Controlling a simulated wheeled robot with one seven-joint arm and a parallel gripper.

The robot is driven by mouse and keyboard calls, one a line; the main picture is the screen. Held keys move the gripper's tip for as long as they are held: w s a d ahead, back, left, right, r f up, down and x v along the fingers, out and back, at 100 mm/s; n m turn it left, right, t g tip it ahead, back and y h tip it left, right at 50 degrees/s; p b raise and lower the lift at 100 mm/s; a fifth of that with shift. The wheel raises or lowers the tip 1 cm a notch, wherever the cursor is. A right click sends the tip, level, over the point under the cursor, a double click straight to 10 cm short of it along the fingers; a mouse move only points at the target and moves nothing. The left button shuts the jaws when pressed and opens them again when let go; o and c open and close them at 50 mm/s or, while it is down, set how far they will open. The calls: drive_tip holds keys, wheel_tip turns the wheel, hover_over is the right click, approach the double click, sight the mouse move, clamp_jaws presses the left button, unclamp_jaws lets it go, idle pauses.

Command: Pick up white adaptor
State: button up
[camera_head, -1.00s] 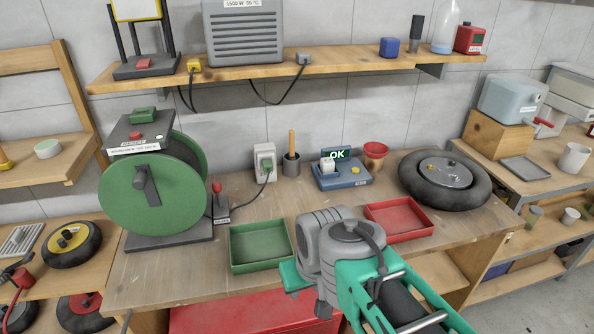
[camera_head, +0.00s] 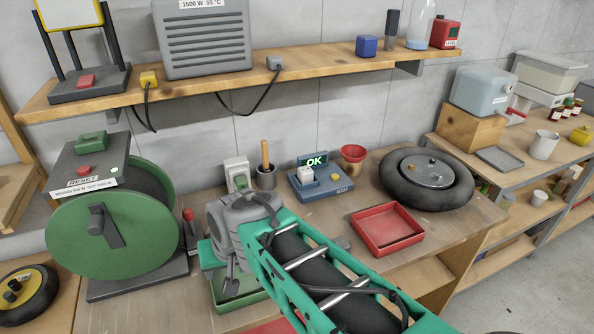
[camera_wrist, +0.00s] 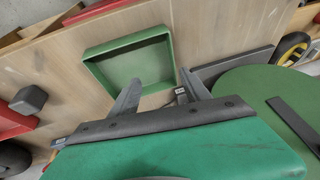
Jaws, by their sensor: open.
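A small white block (camera_head: 306,174), which looks like the white adaptor, sits on the blue tester (camera_head: 322,186) with the lit OK display, in the head view. My gripper (camera_wrist: 162,90) is open and empty in the wrist view, its two fingers above the bench by the green tray (camera_wrist: 88,68). In the head view my wrist and arm cover most of the green tray (camera_head: 240,298), left of and nearer than the tester. The fingertips are hardly visible there. The adaptor does not show in the wrist view.
A green reel (camera_head: 105,232) stands at left, beside a red-lever switch (camera_head: 190,226). A white socket (camera_head: 236,170), a cup with a wooden handle (camera_head: 266,176) and a red funnel (camera_head: 353,156) stand near the tester. A red tray (camera_head: 387,230) and a tyre (camera_head: 426,178) lie right.

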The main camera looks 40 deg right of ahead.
drive_tip(key=shift+o, duration=1)
drive_tip(key=w+d+f+m+t, duration=0.1)
drive_tip(key=w+d+m+t, duration=0.1)
drive_tip(key=w+d+m, duration=0.5)
drive_tip(key=w+m, duration=0.2)
drive_tip(key=w, duration=0.1)
drive_tip(key=shift+d+m+t+p, duration=0.3)
drive_tip(key=shift+m, duration=0.1)
drive_tip(key=m+t+h+p, duration=0.1)
drive_tip(key=m+t+h, duration=0.45)
drive_tip(key=m, duration=2.05)
approach(308, 174)
drive_tip(key=shift+w+d+f+t+y, duration=0.3)
drive_tip(key=shift+w+d+f+t, duration=0.1)
drive_tip(key=shift+w+f, duration=0.15)
drive_tip(key=shift+w+d+f+t+y, duration=0.25)
drive_tip(key=shift+w+d+f, duration=0.2)
drive_tip(key=shift+w, duration=0.2)
drive_tip(key=p+x, duration=0.2)
drive_tip(key=x, duration=0.5)
drive_tip(key=shift+w+d, duration=0.1)
drive_tip(key=shift+w, duration=0.25)
clamp_jaws()
